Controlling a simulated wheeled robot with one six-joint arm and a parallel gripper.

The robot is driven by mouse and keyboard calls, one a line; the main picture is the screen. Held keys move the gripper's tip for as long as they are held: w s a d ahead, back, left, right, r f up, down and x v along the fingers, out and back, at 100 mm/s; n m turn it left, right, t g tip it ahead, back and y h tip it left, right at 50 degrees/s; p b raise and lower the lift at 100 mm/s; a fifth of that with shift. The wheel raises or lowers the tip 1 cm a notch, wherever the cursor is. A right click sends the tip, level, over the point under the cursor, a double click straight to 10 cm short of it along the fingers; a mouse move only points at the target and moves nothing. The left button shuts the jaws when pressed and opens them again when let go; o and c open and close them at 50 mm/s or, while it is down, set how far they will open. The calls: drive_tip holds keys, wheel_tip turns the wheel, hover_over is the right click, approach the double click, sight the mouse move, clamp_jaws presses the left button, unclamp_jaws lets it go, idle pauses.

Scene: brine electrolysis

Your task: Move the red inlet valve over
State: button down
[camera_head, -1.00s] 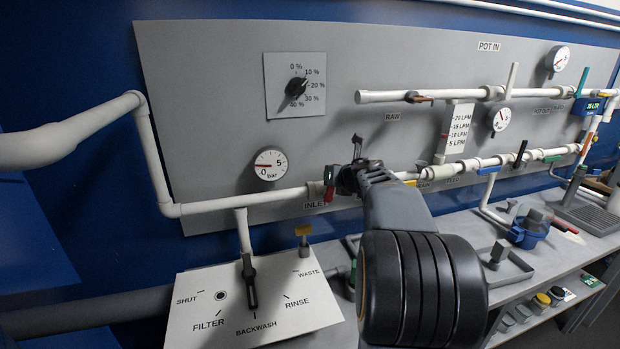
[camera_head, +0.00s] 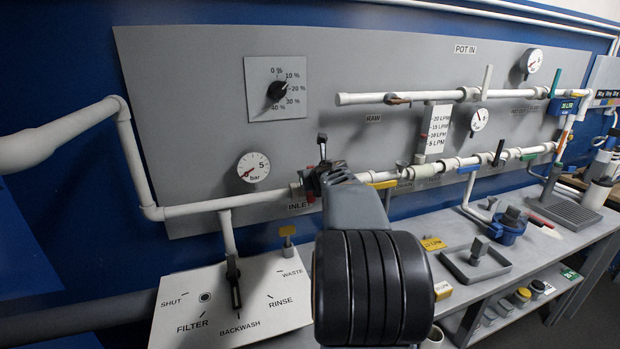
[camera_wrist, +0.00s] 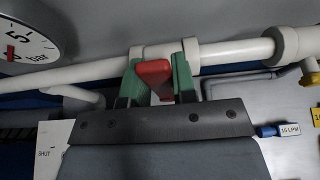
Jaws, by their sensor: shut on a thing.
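The red inlet valve handle (camera_wrist: 154,78) sits at a white fitting on the pipe in the wrist view. My gripper (camera_wrist: 158,64) has its green fingers on both sides of the handle and is shut on it. In the head view my gripper (camera_head: 309,184) is at the pipe above the INLET label (camera_head: 299,206). Only a little of the red handle (camera_head: 310,197) shows there, as my gripper and arm hide most of it, so its exact angle is hard to tell.
The pressure gauge (camera_head: 253,167) is left of the valve, its needle low. A yellow valve handle (camera_head: 383,184) lies just right of my wrist. The selector plate (camera_head: 275,292) with its black lever (camera_head: 234,284) is below left. The bench (camera_head: 405,284) holds trays and fittings.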

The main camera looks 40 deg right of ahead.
drive_tip(key=c, duration=0.9)
unclamp_jaws()
drive_tip(key=shift+s, duration=0.1)
drive_tip(key=p+v, duration=0.1)
drive_tip(key=v, duration=1.2)
drive_tip(key=shift+s+a+r, duration=0.15)
drive_tip(key=shift+s+a, duration=0.05)
drive_tip(key=shift+s, duration=0.1)
